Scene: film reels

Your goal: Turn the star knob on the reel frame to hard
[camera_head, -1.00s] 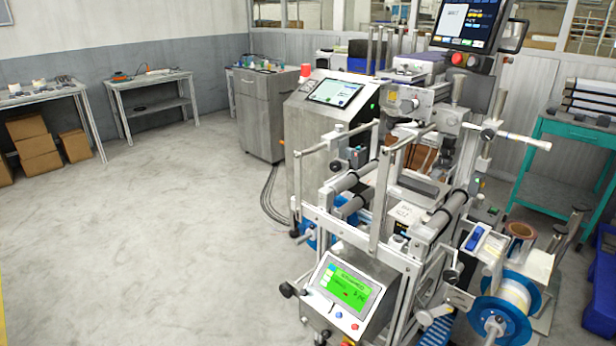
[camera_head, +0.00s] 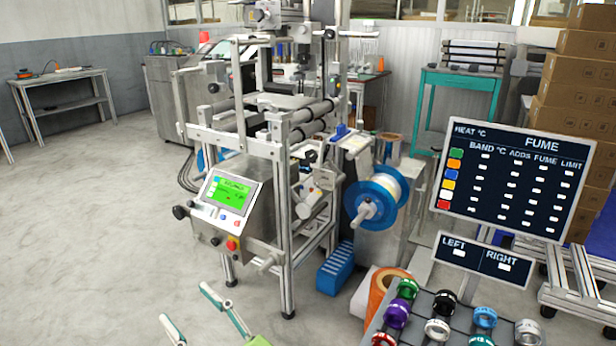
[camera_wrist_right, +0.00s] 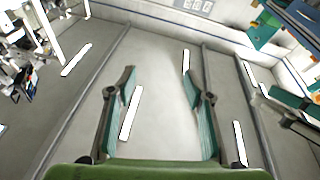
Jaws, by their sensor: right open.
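The reel frame (camera_head: 281,190) stands left of centre in the head view, a metal stand with rollers, a green-screened control box (camera_head: 229,193) and a blue-rimmed reel (camera_head: 377,200). Dark round knobs sit on it: one at the box's left (camera_head: 180,212), one below the box (camera_head: 215,241), and one higher on the left (camera_head: 213,88). I cannot tell which is the star knob, nor read its setting. My right gripper (camera_head: 184,303) is open and empty at the bottom, in front of the frame and apart from it. It also shows open in the right wrist view (camera_wrist_right: 158,60).
A board labelled FUME (camera_head: 515,180) and a rack of coloured rings (camera_head: 440,325) stand at the right. A blue crate (camera_head: 335,270) and an orange roll (camera_head: 385,290) sit on the floor beside the frame. The floor (camera_head: 90,230) at the left is clear.

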